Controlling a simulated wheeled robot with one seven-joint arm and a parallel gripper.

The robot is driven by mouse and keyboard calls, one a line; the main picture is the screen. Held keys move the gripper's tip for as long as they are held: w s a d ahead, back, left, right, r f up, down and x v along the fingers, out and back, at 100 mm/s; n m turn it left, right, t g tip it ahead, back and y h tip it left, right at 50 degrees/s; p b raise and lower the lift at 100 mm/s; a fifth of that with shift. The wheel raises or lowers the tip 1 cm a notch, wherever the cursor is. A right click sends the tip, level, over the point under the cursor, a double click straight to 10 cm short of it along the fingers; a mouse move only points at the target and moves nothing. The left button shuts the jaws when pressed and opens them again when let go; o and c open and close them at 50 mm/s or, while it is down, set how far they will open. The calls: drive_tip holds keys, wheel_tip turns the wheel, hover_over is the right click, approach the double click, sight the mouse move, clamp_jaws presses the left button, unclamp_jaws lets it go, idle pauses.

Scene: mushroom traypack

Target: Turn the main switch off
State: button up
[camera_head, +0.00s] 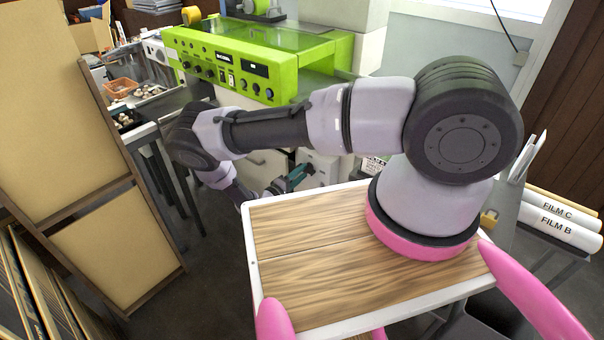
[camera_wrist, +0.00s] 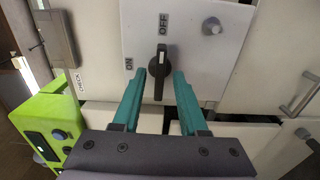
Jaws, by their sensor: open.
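The main switch is a black rotary knob (camera_wrist: 160,75) on a white plate (camera_wrist: 195,45) in the wrist view. OFF is printed above it and ON to its left. The knob stands upright in that picture, and its white mark at the upper end points toward OFF. My gripper (camera_wrist: 159,82) is open, with one teal finger on each side of the knob and gaps showing at both sides. How deep the fingertips reach around it I cannot tell. In the head view my gripper (camera_head: 290,180) is low by the machine's white lower cabinet, and the knob is not discernible.
The green machine (camera_head: 250,68) with its control panel stands above. In the wrist view a round knob (camera_wrist: 211,26) is at the plate's upper right, a grey box (camera_wrist: 57,38) at left, and a handle (camera_wrist: 298,95) at right. Brown partitions (camera_head: 75,110) stand left.

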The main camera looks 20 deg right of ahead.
drive_tip(key=v, duration=0.6)
drive_tip(key=shift+a+r, duration=0.1)
idle(0.5)
drive_tip(key=d+r+m+g+y, duration=0.1)
drive_tip(key=r+m+g+y, duration=0.25)
drive_tip(key=r, duration=0.95)
drive_tip(key=s+d+r+m+g+y, duration=0.1)
drive_tip(key=d+r+m+g+y, duration=0.3)
drive_tip(key=r, duration=0.9)
drive_tip(key=a+r+m+g+y, duration=0.15)
drive_tip(key=r+g, duration=0.35)
drive_tip(key=r, duration=0.7)
drive_tip(key=s+d+r+m+t+y, duration=0.1)
drive_tip(key=s+d+r+t+y, duration=0.1)
drive_tip(key=s+r, duration=0.7)
drive_tip(key=s+d+r+m+t+y, duration=0.1)
drive_tip(key=s+d+r+t+y, duration=0.2)
drive_tip(key=s+r, duration=0.7)
wheel_tip(320, 180, up, 6)
drive_tip(key=t+y, duration=0.2)
drive_tip(key=t, duration=0.2)
drive_tip(key=shift+d+f+y, duration=0.25)
drive_tip(key=shift+d+y, duration=0.05)
